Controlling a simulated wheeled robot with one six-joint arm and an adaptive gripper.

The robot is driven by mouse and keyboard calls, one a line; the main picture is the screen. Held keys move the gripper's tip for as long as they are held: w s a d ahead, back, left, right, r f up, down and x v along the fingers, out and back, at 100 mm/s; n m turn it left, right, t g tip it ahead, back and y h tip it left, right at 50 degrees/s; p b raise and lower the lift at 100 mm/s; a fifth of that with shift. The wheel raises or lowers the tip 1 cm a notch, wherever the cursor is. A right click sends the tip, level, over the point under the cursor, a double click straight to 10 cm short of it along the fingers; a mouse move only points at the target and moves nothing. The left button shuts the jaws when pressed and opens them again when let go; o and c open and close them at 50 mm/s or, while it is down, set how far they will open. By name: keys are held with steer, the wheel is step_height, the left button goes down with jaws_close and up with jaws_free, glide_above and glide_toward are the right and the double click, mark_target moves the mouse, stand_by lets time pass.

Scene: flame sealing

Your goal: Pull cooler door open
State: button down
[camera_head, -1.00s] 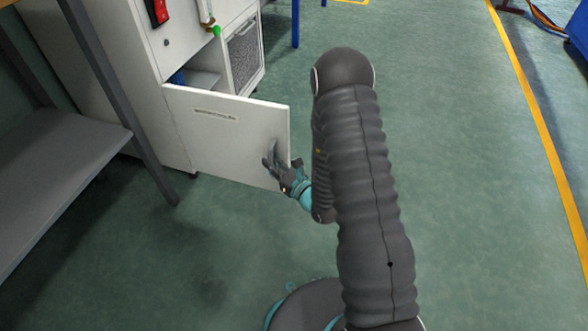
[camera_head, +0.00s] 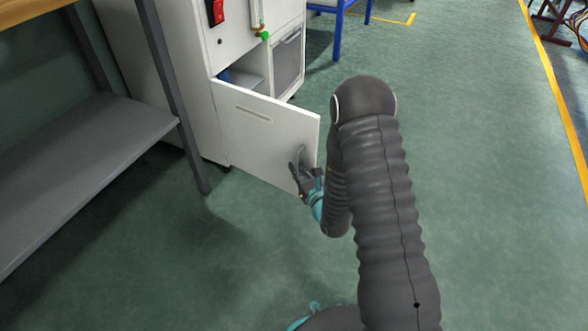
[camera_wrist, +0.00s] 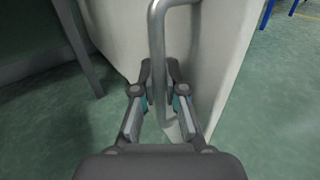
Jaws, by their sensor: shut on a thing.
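The cooler door (camera_head: 262,128) is a white panel swung wide open from the white cabinet (camera_head: 190,60); the shelf space behind it partly shows. My gripper (camera_head: 300,178) is at the door's free edge side, low on its front face. In the wrist view, a grey metal bar handle (camera_wrist: 157,50) runs down between the fingers of my gripper (camera_wrist: 160,82), and they are shut on it. The door (camera_wrist: 205,70) also shows behind the handle there. The handle is mostly hidden by my gripper in the head view.
A grey shelf bench (camera_head: 85,165) with a dark leg (camera_head: 180,110) stands at the left, close to the cabinet. A red switch (camera_head: 216,12) and a green-tipped tube (camera_head: 262,30) are on the cabinet front. The green floor (camera_head: 480,150) at the right is clear.

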steer(key=c, duration=1.2)
jaws_free()
steer(key=shift+d, duration=0.25)
steer(key=shift+a, duration=0.25)
steer(key=shift+s, duration=0.1)
steer(key=v, duration=1.2)
steer(key=shift+f, duration=0.1)
